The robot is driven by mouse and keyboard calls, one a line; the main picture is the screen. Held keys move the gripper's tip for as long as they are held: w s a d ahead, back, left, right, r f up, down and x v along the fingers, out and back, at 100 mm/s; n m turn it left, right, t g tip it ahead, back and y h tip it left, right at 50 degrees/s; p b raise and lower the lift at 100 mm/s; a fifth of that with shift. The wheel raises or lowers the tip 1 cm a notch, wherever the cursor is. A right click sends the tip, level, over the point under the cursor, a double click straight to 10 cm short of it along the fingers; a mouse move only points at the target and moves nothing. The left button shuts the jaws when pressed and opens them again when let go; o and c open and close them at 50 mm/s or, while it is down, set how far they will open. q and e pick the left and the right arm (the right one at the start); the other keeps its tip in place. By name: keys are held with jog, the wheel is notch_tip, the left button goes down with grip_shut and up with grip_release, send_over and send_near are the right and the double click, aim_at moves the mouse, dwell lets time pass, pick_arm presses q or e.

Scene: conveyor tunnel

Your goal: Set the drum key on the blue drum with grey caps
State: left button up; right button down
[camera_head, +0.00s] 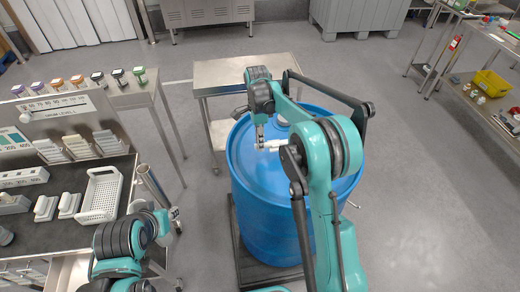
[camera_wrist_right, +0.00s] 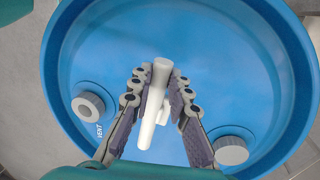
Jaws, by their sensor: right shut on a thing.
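The blue drum (camera_head: 262,205) stands upright in the middle of the head view, partly hidden by my right arm. Its lid also fills the right wrist view (camera_wrist_right: 215,60), with a grey cap (camera_wrist_right: 88,106) at the left and another grey cap (camera_wrist_right: 231,151) at the lower right. The whitish drum key (camera_wrist_right: 152,105) is between the fingers of my right gripper (camera_wrist_right: 160,90), which is shut on it above the lid. The key (camera_head: 273,145) shows small in the head view. I cannot tell whether it touches the lid. My left arm shows at the lower left; its gripper is not visible.
A workbench at the left holds a white basket (camera_head: 101,196) and several small items. A row of small labelled jars (camera_head: 98,78) stands behind it. A steel table (camera_head: 245,72) is behind the drum. The drum rests on a dark low base (camera_head: 250,272). Grey floor is open at the right.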

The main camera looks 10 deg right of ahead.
aim_at(259, 156)
jog(key=shift+w+a+f, duration=0.1)
jog(key=shift+w+f, duration=0.4)
jog(key=shift+w, duration=0.3)
notch_tip(259, 156, down, 4)
jog(key=shift+f+b, duration=0.1)
jog(key=shift+b, duration=0.65)
jog(key=c, duration=1.4)
grip_release()
jog(key=shift+c, duration=0.2)
